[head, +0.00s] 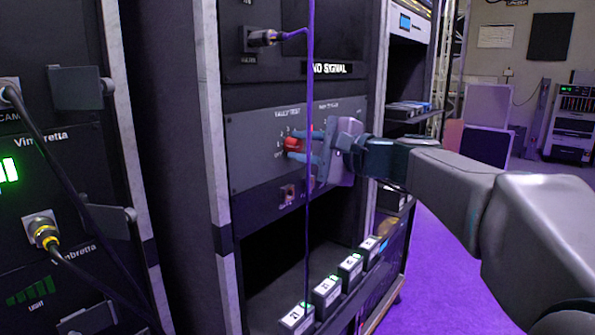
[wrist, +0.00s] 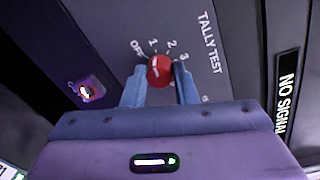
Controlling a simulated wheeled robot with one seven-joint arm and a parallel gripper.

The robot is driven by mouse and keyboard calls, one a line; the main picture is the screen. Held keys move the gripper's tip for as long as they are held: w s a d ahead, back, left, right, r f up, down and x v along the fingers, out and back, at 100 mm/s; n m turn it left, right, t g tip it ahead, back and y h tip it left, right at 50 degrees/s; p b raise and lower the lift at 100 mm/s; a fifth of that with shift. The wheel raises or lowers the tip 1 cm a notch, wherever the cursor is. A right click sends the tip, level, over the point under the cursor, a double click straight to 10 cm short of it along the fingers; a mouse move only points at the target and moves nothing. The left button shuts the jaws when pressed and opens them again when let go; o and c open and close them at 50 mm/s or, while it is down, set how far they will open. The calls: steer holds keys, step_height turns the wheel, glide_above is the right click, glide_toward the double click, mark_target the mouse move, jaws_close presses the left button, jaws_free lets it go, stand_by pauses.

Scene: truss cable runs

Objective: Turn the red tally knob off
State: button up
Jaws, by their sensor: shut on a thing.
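The red tally knob (head: 294,145) sits on the grey TALLY TEST panel (head: 262,128) of the middle rack. In the wrist view the knob (wrist: 160,72) has a white pointer line, with OFF, 1, 2 and 3 printed in an arc above it. The line appears to point near the 1, though it is small. My gripper (head: 303,147) reaches in from the right. In the wrist view its blue fingers (wrist: 160,78) stand on either side of the knob and are shut on it. The knob's lower side is partly hidden by my gripper.
A purple cable (head: 309,230) hangs down in front of the panel, close to my gripper. A small switch (head: 287,194) sits below the knob and shows lit in the wrist view (wrist: 86,90). Several labelled boxes (head: 326,290) stand on the shelf below. Purple floor (head: 440,260) is open at right.

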steer(key=n+b, duration=0.1)
steer(key=b, duration=0.1)
steer(key=f+n+b, duration=0.1)
steer(key=n+b, duration=0.1)
steer(key=shift+d+b, duration=0.15)
steer(key=shift+b, duration=0.15)
steer(key=n+b, duration=0.3)
steer(key=shift+r+b, duration=0.2)
steer(key=shift+b, duration=0.15)
steer(key=shift+r+n, duration=0.1)
steer(key=shift+n, duration=0.2)
steer(key=o, duration=1)
steer(key=shift+d+t, duration=0.1)
steer(key=shift+t, duration=0.2)
steer(key=shift+r, duration=0.1)
steer(key=p+v, duration=0.2)
steer(key=v, duration=1.1)
steer(key=shift+s+d+r, duration=0.2)
steer(key=shift+s+d, duration=0.05)
